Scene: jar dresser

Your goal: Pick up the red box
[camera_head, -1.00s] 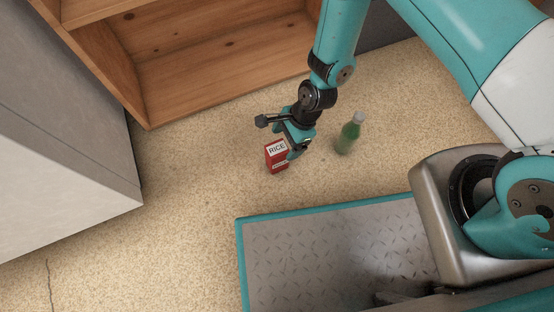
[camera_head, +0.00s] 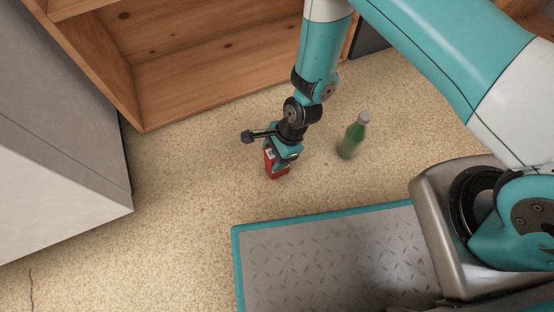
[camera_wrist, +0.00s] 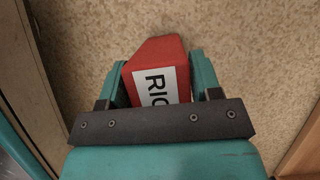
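The red box (camera_head: 271,164) is small, with a white label, and is at the floor below my gripper in the head view. My gripper (camera_head: 282,164) points down over it and hides much of it. In the wrist view the red box (camera_wrist: 160,72) is between the two teal fingers of my gripper (camera_wrist: 160,82), its label partly readable as "RIC". Each finger lies close along one side of the box, with little or no gap. I cannot tell whether they press on it. The lower part of the box is hidden.
An open wooden shelf (camera_head: 205,80) is behind, and a grey cabinet (camera_head: 60,150) is at the left.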

